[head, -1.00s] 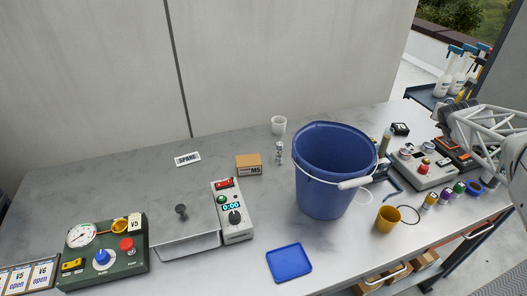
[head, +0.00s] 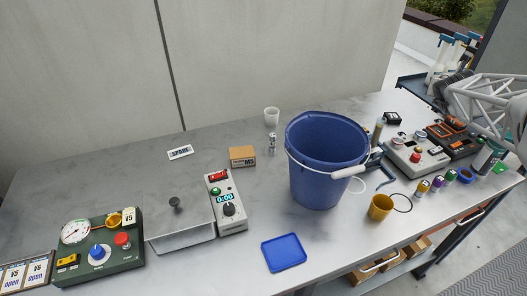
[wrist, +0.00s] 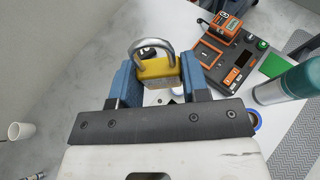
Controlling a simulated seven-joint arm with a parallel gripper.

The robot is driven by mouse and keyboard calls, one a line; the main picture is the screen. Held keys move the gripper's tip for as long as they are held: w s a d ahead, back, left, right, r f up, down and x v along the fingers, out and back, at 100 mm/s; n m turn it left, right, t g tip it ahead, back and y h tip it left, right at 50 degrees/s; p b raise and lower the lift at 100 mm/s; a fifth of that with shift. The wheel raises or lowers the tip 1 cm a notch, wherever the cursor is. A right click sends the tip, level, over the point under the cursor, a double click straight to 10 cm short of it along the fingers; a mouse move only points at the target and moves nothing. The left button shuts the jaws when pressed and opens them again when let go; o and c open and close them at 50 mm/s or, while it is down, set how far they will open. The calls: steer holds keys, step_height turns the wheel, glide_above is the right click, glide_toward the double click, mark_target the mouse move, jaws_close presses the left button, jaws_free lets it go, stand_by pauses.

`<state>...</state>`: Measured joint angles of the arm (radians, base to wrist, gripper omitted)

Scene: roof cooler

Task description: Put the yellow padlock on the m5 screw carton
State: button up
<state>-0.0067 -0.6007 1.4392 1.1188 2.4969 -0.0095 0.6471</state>
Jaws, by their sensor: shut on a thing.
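The m5 screw carton (head: 242,156), a small brown box with an M5 label, stands on the grey bench in the head view, left of the blue bucket. The yellow padlock (wrist: 158,70), with a grey shackle, is between the blue fingers of my gripper (wrist: 162,82) in the wrist view. The gripper is shut on the padlock's body, shackle pointing away from the wrist. In the head view my arm shows at the right edge; the padlock and fingertips cannot be made out there.
The tall blue bucket (head: 325,165) stands between my arm and the carton. A timer box (head: 227,203) is in front of the carton, a small metal item (head: 272,144) and a white cup (head: 271,117) beside and behind it. A teal-capped bottle (wrist: 298,82) is near my gripper.

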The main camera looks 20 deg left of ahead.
steer(key=shift+a+r, duration=0.1)
steer(key=shift+a, duration=0.1)
steer(key=shift+a+f, duration=0.7)
steer(key=shift+a, duration=2.4)
steer(key=m+h, duration=0.4)
steer(key=h, duration=0.1)
glide_above(239, 153)
step_height(239, 153, down, 10)
steer(key=shift+g, duration=0.4)
steer(key=shift+d, duration=0.1)
steer(key=shift+f, duration=1.9)
steer(key=shift+f, duration=0.1)
